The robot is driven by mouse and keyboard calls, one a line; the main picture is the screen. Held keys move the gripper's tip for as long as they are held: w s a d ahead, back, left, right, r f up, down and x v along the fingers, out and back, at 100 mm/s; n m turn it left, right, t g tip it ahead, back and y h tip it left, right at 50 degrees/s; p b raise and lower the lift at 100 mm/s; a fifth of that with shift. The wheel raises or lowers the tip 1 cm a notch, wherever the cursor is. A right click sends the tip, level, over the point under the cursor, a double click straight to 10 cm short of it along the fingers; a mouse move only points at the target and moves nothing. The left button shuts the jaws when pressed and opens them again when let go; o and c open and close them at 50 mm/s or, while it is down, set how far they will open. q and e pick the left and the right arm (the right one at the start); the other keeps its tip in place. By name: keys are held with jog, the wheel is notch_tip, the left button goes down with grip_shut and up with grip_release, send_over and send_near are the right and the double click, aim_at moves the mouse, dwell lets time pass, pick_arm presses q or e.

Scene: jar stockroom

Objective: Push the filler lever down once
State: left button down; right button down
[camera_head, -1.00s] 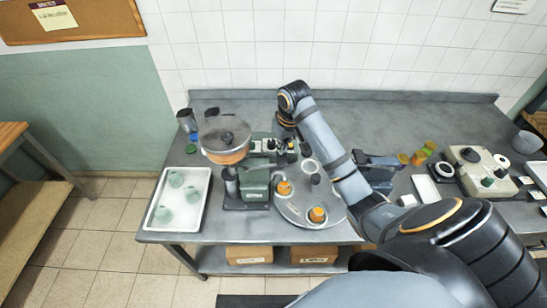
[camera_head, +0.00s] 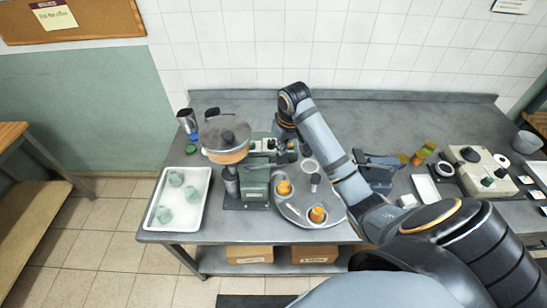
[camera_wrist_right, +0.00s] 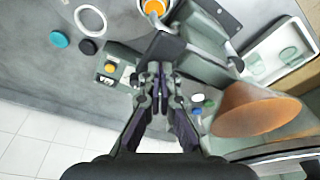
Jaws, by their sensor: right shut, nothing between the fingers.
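The filler (camera_head: 257,186) is a grey-green machine with a round lidded hopper (camera_head: 226,150), orange underneath, on the left half of the bench. In the right wrist view the hopper is an orange cone (camera_wrist_right: 258,112). My right gripper (camera_wrist_right: 156,82) is shut and empty, its fingers close to a dark bar (camera_wrist_right: 162,47) on the filler. This bar may be the lever; whether the fingers touch it I cannot tell. The turntable (camera_head: 294,210) holds jars with orange contents (camera_head: 317,214). My left gripper is out of view.
A white tray (camera_head: 204,180) with several pale green jars stands left of the filler. A metal cup (camera_head: 187,120) is behind it. A control box with a yellow button (camera_wrist_right: 111,69) is beside the fingers. A scale-like device (camera_head: 478,170) stands right. Tiled wall closes the back.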

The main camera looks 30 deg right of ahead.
aim_at(283, 156)
jog(key=shift+s+d+f+b, duration=0.1)
jog(key=shift+f+b, duration=0.35)
jog(key=shift+f, duration=1.1)
jog(key=shift+s+d+f+b, duration=0.1)
jog(key=shift+f+b, duration=0.3)
jog(key=shift+f, duration=1.1)
jog(key=shift+r, duration=0.15)
notch_tip(283, 156, up, 2)
jog(key=p, duration=0.3)
jog(key=shift+r, duration=2.2)
